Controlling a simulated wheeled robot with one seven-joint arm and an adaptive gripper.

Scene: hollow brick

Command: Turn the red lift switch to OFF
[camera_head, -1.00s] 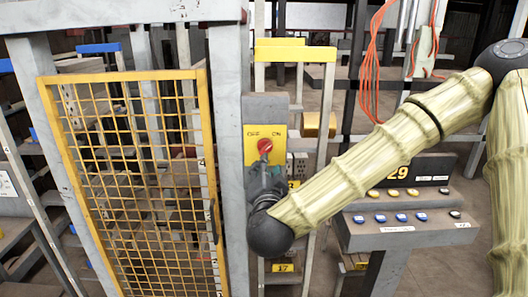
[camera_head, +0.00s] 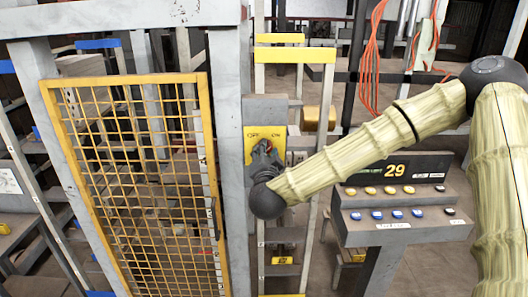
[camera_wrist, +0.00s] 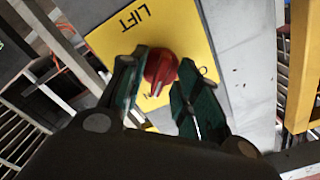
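The red lift switch (camera_wrist: 161,67) is a round knob on a yellow plate (camera_wrist: 113,41) marked LIFT in the wrist view. In the head view the plate (camera_head: 251,150) reads OFF at left and ON at right, on a grey post. My gripper (camera_wrist: 164,62) is open, with one green-padded finger on each side of the knob. The left finger is very close to the knob; I cannot tell if it touches. A small gap shows at the right finger. In the head view my gripper (camera_head: 264,156) covers most of the knob, so its setting is hard to read.
A yellow mesh gate (camera_head: 140,180) stands left of the post. A grey console (camera_head: 395,215) with several blue and yellow buttons and a display reading 29 stands at the right. Orange cables (camera_head: 371,60) hang behind.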

